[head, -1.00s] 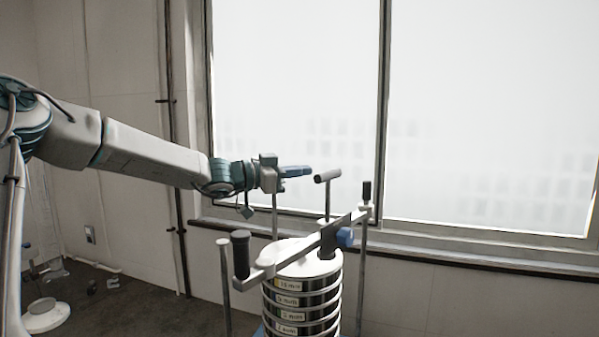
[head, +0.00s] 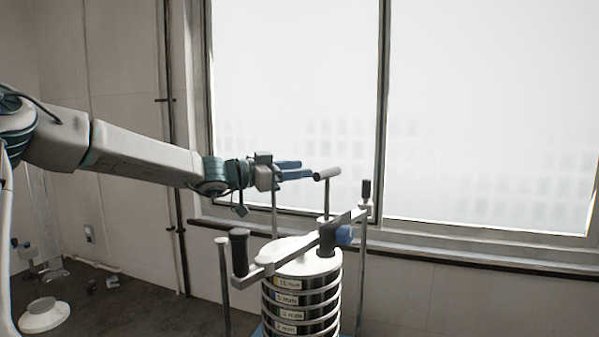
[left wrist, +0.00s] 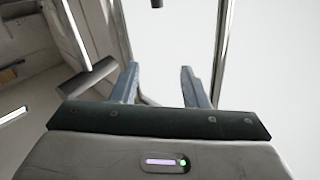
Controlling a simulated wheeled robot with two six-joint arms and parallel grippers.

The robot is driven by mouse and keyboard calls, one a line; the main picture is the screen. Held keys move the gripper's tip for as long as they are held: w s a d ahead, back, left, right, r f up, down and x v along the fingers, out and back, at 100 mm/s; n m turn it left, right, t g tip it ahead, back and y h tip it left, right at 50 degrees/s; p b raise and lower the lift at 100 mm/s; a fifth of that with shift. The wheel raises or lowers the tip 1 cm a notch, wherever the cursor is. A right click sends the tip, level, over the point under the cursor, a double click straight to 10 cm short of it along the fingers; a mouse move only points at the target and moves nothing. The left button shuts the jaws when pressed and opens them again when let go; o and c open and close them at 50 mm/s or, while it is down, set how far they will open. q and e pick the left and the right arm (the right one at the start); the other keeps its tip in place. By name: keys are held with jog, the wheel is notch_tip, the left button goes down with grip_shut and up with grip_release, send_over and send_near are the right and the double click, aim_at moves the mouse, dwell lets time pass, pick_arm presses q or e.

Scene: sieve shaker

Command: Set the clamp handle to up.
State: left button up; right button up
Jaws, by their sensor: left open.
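The clamp handle (head: 327,174) is a grey T-shaped bar on an upright stem above the sieve shaker's crossbar (head: 300,250). My left gripper (head: 305,168) comes in from the left at about the height of the T bar. Its two blue fingers are open with nothing between them, and their tips are close to the bar's left end. Whether they touch it I cannot tell. In the left wrist view a dark bar on a stem, apparently the handle (left wrist: 87,77), lies to the left of the fingers, outside the gap. My right gripper is not in view.
The sieve stack (head: 300,298) with labelled rings stands below the crossbar. A window is behind. A white round object (head: 45,315) is at lower left.

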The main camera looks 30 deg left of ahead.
pick_arm(q)
jog(key=b+v, duration=0.4)
jog(key=v, duration=0.6)
dwell(0.6)
